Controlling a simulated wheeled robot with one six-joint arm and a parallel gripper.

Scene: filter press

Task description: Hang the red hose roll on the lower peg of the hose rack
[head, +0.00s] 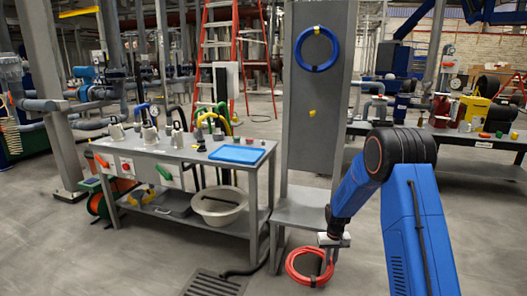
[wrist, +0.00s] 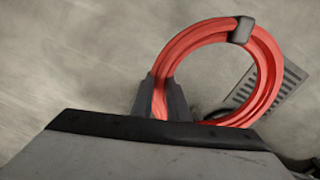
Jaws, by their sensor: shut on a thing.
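The red hose roll (head: 291,268) is at the lower middle of the head view, in front of the rack's seat-like ledge. It also shows in the wrist view (wrist: 202,38), with a dark clip on its top edge. My gripper (head: 330,255) is shut on the side of the roll; its two dark fingers (wrist: 161,98) straddle the red strands in the wrist view. The hose rack (head: 340,110) is a tall grey panel. A blue hose roll (head: 317,49) hangs on its upper part. The lower peg (head: 312,113) is a small yellow piece below it, bare.
A grey workbench (head: 185,150) with jugs, a blue tray (head: 237,153) and a basin (head: 219,206) stands left of the rack. The rack's ledge (head: 300,211) juts out below the peg. A floor grate (head: 214,284) lies lower left. Another bench stands at right.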

